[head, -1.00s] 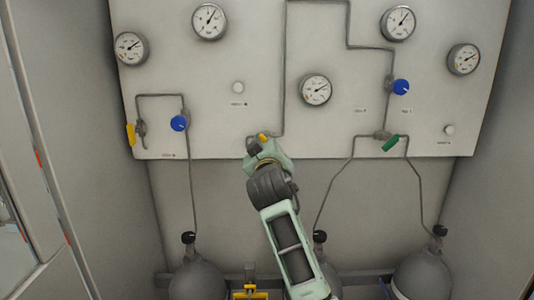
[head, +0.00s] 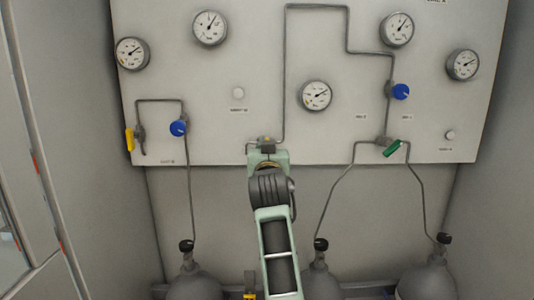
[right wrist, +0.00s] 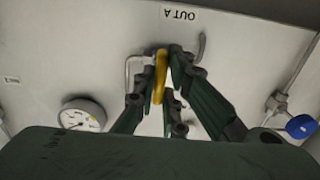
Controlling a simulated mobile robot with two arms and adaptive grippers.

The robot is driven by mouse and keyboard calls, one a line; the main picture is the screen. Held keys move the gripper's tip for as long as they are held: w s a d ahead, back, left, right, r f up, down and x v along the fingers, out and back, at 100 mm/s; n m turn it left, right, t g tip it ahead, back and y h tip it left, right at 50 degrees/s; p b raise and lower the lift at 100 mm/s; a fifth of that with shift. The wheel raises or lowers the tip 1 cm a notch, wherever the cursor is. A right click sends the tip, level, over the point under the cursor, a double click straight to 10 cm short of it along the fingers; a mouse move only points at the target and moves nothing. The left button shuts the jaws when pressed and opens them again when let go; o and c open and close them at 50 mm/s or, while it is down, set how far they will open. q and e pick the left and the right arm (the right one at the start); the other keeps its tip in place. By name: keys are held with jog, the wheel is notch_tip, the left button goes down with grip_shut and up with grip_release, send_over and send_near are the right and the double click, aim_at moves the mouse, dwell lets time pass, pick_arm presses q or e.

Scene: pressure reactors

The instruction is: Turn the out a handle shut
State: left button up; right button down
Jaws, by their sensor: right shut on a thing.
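The out a handle (right wrist: 160,75) is a yellow lever below the "OUT A" label (right wrist: 180,14) in the right wrist view. My right gripper (right wrist: 163,85) is shut on it, with dark green fingers on both sides of the lever. In the head view my right gripper (head: 268,157) is at the lower edge of the panel, in front of the valve, and hides most of the handle. My left gripper is not in view.
The pale panel (head: 210,80) carries several gauges, blue knobs (head: 178,128) (head: 400,91), a yellow handle (head: 129,140) at left and a green handle (head: 393,148) at right. Thin pipes run down to grey cylinders (head: 427,282) below. Side walls close in the space.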

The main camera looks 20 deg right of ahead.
jog(key=shift+f, duration=0.1)
dwell(0.3)
jog(key=c, duration=1.8)
grip_release()
notch_tip(320, 180, up, 10)
jog(key=shift+r, duration=0.1)
